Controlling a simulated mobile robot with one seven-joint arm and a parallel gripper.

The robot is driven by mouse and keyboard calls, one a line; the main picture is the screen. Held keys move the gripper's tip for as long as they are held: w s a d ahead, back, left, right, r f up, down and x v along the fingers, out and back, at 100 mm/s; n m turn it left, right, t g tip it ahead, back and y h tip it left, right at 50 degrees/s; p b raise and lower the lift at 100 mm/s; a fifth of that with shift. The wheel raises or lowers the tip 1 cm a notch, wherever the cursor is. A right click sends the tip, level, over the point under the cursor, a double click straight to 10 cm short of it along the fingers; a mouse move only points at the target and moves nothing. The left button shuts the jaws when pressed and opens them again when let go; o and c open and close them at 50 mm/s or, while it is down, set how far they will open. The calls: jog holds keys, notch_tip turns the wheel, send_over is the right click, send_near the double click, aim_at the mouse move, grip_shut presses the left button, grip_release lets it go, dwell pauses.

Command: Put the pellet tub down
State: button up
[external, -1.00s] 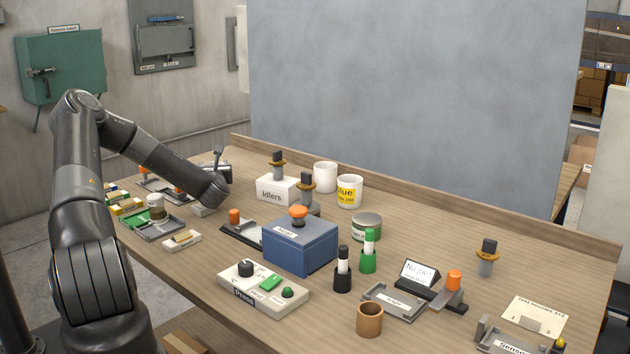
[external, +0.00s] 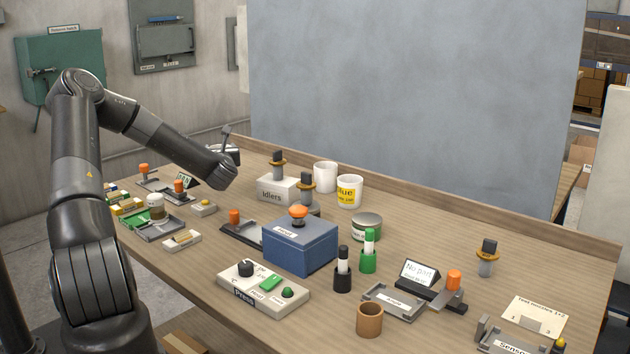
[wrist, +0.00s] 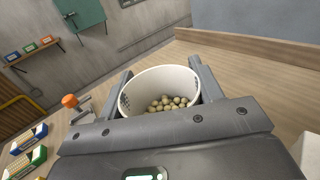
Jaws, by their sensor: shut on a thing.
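The pellet tub (wrist: 158,88) is a white round cup with tan pellets in its bottom, seen in the wrist view. My gripper (wrist: 160,82) is shut on it, with one grey finger on each side of its wall. The tub's mouth faces up toward the wrist camera. I cannot tell whether the tub's base touches the bench.
The wooden bench (external: 205,270) has a raised back edge. A white idlers box (external: 277,190), a white cup (external: 325,175) and a glue cup (external: 349,191) stand right of my gripper. A clamp with an orange knob (wrist: 70,101) is left of the tub. Bare wood lies behind the tub.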

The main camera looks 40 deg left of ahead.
jog(key=d+r, duration=0.5)
jog(key=d, duration=0.3)
notch_tip(320, 180, up, 10)
jog(key=w+d+f+m+t+h, duration=0.2)
jog(key=w+d+m+h, duration=0.15)
jog(key=d, duration=0.45)
jog(key=w+d+f+m+t+h, duration=0.1)
jog(key=w+d+m+t+h, duration=0.2)
jog(key=d, duration=0.6)
jog(key=w+d+f+m+t+h, duration=0.2)
jog(key=d+h, duration=0.3)
jog(key=d, duration=0.3)
jog(key=s+d+r+m+g+h, duration=0.25)
jog(key=d+m+h, duration=0.2)
jog(key=d, duration=0.45)
jog(key=s+d+r+m+g+h, duration=0.1)
jog(key=s+d+m+h, duration=0.25)
jog(key=d+h, duration=0.4)
jog(key=s+d+r+m+g+h, duration=0.2)
jog(key=s+d+m+h, duration=0.15)
jog(key=d, duration=0.65)
send_over(375, 218)
notch_tip(375, 218, down, 12)
jog(key=shift+n, duration=0.3)
jog(key=shift+a+f, duration=0.1)
jog(key=shift+f, duration=2)
